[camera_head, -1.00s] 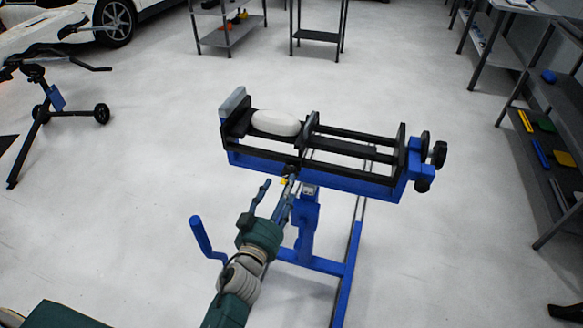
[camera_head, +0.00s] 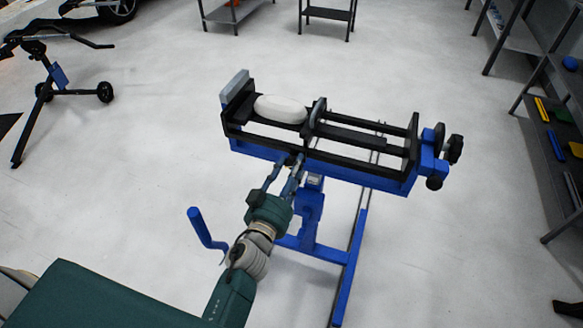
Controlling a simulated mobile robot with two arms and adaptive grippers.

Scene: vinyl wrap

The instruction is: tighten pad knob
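A blue and black clamping stand (camera_head: 330,172) is in the middle of the head view. It holds a white rounded part (camera_head: 281,109) at its left end, between a grey-faced end plate and a black upright plate. Black knobs (camera_head: 453,149) stick out at the stand's right end. My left gripper (camera_head: 291,160) is at the stand's front lower edge, left of the post. Its two fingers are apart, with a visible gap, and their tips lie around the small dark fitting under the front rail. The fitting is mostly hidden, and contact is unclear. My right gripper is not in view.
A blue crank handle (camera_head: 205,235) sticks up left of the stand's base, close to my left arm. A black wheeled stand (camera_head: 56,92) is at far left. Shelves (camera_head: 545,125) with colored items line the right side. Open floor surrounds the stand.

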